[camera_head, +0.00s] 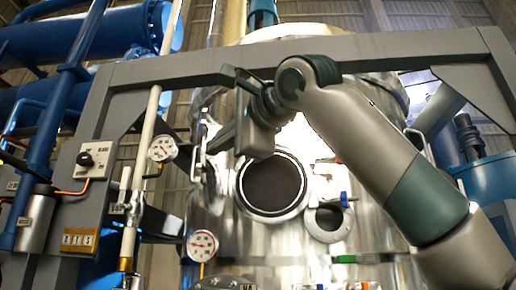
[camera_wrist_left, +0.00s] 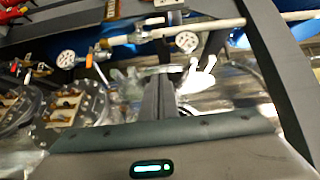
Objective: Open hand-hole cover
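A round metal-rimmed fitting with a dark face (camera_head: 272,185) is in the middle of the shiny vessel (camera_head: 225,215). I cannot tell whether this is the hand-hole cover or an opening. A smaller round port (camera_head: 328,217) with a blue lever is at its lower right. My right gripper is not in view.
A grey frame beam (camera_head: 180,68) crosses above the vessel. A white pipe (camera_head: 140,150) and gauges (camera_head: 162,150) stand at the left, with a switch box (camera_head: 92,158). Blue tanks (camera_head: 80,40) are at upper left. Flanged fittings (camera_wrist_left: 82,105) show in the left wrist view.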

